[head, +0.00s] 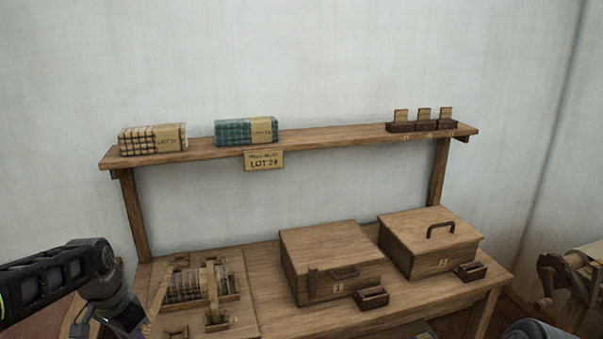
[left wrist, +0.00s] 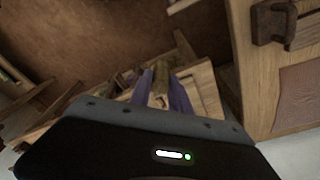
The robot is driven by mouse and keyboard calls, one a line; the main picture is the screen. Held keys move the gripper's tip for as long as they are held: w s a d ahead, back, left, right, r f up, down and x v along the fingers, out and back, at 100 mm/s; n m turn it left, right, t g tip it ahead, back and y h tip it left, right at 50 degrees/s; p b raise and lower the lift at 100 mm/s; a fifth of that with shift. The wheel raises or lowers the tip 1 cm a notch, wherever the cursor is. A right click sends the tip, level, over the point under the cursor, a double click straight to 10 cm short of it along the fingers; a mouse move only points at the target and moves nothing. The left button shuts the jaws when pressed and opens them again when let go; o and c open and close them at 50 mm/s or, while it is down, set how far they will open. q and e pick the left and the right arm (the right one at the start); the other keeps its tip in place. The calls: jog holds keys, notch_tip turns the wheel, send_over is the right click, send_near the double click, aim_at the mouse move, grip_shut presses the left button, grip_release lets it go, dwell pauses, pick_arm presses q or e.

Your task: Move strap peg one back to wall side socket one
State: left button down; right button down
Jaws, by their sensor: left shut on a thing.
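My left gripper (left wrist: 163,88) shows in the left wrist view with its two purple fingers shut on a small olive-brown piece (left wrist: 161,72), likely strap peg one; the fingers hide much of it. A striped bundle (head: 182,288) lies on a wooden board there. One tan strap (head: 211,280) crosses it. A dark block (head: 181,261) at the wall side of the bundle looks like a socket. Two more dark blocks (head: 216,321) sit on the near side.
Two lidded wooden boxes (head: 330,250) stand on the bench right of the board, with small dark trays (head: 372,297) in front. A shelf (head: 300,145) above carries two cloth bundles (head: 247,131) and small card holders (head: 424,125). A wooden roller frame (head: 570,275) stands at the far right.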

pick_arm(q)
jog(key=shift+w+a+f+n, duration=0.1)
jog(key=shift+w+f+n, duration=0.15)
jog(key=shift+w+n, duration=0.15)
jog(key=shift+s+a+f+n, duration=0.1)
jog(key=shift+s+f+n, duration=0.05)
jog(key=shift+n, duration=0.65)
jog(key=shift+f+n, duration=0.15)
jog(key=shift+n, duration=0.25)
jog(key=w+d+f, duration=0.1)
jog(key=w+d, duration=0.1)
jog(key=d, duration=0.7)
jog(key=w+d+f, duration=0.1)
jog(key=d+f, duration=0.1)
jog(key=d, duration=0.6)
jog(key=shift+w+d+f+n+y, duration=0.3)
jog(key=shift+w+d+n, duration=0.05)
jog(key=shift+n, duration=0.05)
dwell(0.5)
